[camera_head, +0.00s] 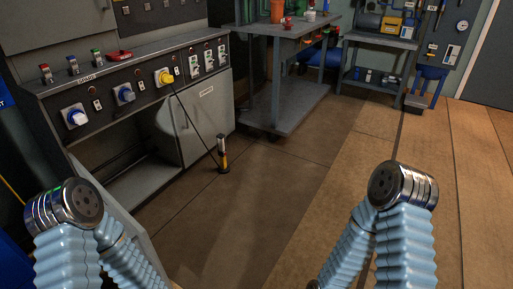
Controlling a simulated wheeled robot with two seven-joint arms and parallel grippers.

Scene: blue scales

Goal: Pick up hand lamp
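The hand lamp (224,160) stands upright on the floor, a little left of the middle of the view, in front of the grey cabinet. It is a slim black and yellow lamp with a pale upper part. A black cable (194,122) runs from near its base up to a yellow plug (164,77) on the cabinet's panel. Parts of both my arms show at the lower left and lower right, well apart from the lamp. Neither of my grippers is in view.
The grey cabinet (185,120) with sockets and switches stands at the left, with an open recess below. A grey workbench (287,118) stands behind the lamp, and another bench (380,42) further back. The tiled floor (290,170) right of the lamp is clear.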

